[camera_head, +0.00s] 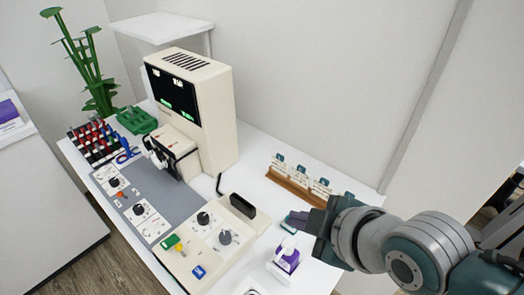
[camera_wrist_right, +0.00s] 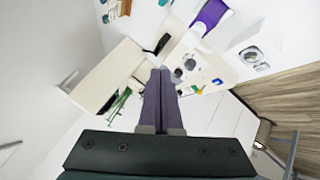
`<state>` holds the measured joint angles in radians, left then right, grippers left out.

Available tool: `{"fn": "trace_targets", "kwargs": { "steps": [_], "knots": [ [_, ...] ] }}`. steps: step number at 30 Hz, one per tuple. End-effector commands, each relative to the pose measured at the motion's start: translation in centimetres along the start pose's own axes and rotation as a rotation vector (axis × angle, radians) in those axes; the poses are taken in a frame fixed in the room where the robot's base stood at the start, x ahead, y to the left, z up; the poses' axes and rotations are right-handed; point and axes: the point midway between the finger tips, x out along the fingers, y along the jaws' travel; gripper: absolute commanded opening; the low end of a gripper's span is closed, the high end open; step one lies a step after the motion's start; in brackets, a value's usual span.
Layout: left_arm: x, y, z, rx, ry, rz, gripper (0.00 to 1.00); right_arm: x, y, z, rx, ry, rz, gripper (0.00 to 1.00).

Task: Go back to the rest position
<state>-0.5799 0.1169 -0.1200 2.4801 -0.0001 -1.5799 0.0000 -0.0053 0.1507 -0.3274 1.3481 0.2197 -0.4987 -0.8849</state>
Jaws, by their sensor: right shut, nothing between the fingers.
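My right gripper (camera_head: 291,221) comes in from the right in the head view, over the right part of the white table (camera_head: 258,150). Its fingers lie together, shut and empty, above and beside a purple-and-white container (camera_head: 286,258). In the right wrist view the two long fingers of the gripper (camera_wrist_right: 161,72) run side by side with nothing between them. My left gripper is in neither view.
A cream machine with a dark screen (camera_head: 172,92) stands at the table's back. A cream control panel (camera_head: 212,238) with knobs lies in front. A wooden rack with cards (camera_head: 296,188) is near the wall. A green plant (camera_head: 92,65) stands at the far left.

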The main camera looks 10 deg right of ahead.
Motion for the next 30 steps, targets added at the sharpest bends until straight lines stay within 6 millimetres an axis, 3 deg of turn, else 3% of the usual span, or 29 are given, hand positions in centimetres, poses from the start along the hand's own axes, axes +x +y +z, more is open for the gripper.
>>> {"fn": "trace_targets", "kwargs": {
  "steps": [22, 26, 30],
  "knots": [
    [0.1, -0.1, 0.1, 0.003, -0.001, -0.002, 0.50, -0.5, -0.5, 0.0, 0.033, -0.008, -0.015, 0.00],
    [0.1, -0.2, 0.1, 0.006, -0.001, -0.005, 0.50, -3.0, -1.9, 0.1, 0.170, -0.059, -0.068, 0.00],
    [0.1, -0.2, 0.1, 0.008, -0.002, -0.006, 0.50, -8.1, -3.6, 1.2, 0.403, -0.182, -0.122, 0.00]
  ]
}}
